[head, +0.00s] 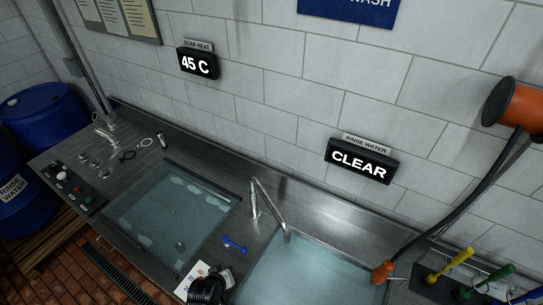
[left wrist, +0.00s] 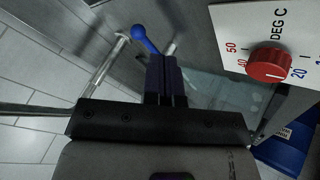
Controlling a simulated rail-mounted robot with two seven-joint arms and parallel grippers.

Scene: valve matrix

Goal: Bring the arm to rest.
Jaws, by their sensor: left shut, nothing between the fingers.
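My left gripper (left wrist: 160,62) is shut and empty in the left wrist view. Its fingertips are close to a blue ball-ended lever (left wrist: 145,38) in that picture; I cannot tell whether they touch. In the head view the blue lever (head: 235,245) lies on the steel between the two basins. A dark shape at the bottom edge there looks like my left arm's end, beside the white temperature plate (head: 183,289). The plate's red dial (left wrist: 269,62) stands right of the fingers in the wrist view. My right gripper is in neither view.
The soak basin (head: 165,215) and rinse basin (head: 300,275) hold water. A bent tap (head: 268,205) stands between them. Signs read 45 C (head: 198,65) and CLEAR (head: 358,163). Blue drums (head: 50,110) stand left; an orange hose reel (head: 515,105) and coloured-handled brushes (head: 450,265) are at right.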

